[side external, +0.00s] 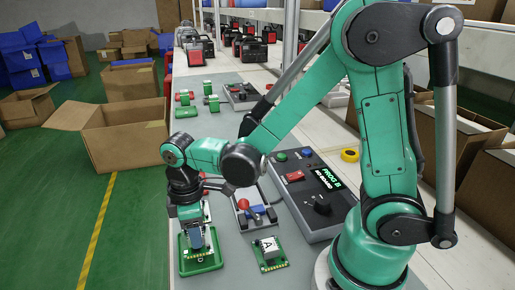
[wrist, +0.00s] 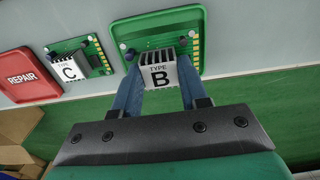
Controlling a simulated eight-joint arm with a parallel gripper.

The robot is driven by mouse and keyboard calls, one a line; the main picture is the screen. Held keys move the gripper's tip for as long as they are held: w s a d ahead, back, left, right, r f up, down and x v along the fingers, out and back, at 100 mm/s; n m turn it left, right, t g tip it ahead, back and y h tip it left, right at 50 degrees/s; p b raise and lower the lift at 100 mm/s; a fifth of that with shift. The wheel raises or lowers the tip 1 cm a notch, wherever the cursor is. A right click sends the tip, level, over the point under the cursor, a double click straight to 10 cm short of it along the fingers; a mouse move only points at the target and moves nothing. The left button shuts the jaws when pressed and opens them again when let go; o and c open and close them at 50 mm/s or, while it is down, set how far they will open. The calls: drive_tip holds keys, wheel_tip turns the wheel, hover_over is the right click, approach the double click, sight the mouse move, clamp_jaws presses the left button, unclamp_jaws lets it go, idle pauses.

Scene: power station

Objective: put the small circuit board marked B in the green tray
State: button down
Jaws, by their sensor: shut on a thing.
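The small circuit board marked B (wrist: 159,72) is green with a pale ribbed block bearing the letter. My gripper (wrist: 160,88) has its blue fingers shut on this block, one on each side. The green tray (side external: 205,268) stands at the near left of the bench, and my gripper (side external: 196,240) points down into it. In the wrist view the tray's rim (wrist: 203,36) frames board B, which lies within its outline. I cannot tell whether the board touches the tray floor. The fingers and arm partly hide the board in the side view.
Board A (side external: 269,252) lies on the bench right of the tray. Board C (wrist: 78,64) lies beside the tray, near a red REPAIR panel (wrist: 28,77). The bench edge is close to the tray.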

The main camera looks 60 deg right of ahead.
drive_tip(key=shift+f, duration=1.15)
drive_tip(key=shift+f, duration=0.15)
drive_tip(key=shift+c, duration=2.3)
unclamp_jaws()
wheel_tip(320, 180, up, 12)
drive_tip(key=s+d+m+t, duration=0.2)
drive_tip(key=d+m+t, duration=0.3)
drive_tip(key=m+t, duration=0.2)
drive_tip(key=shift+s+d+r+m, duration=0.2)
drive_tip(key=shift+d+r+m, duration=0.1)
drive_tip(key=shift+m, duration=0.7)
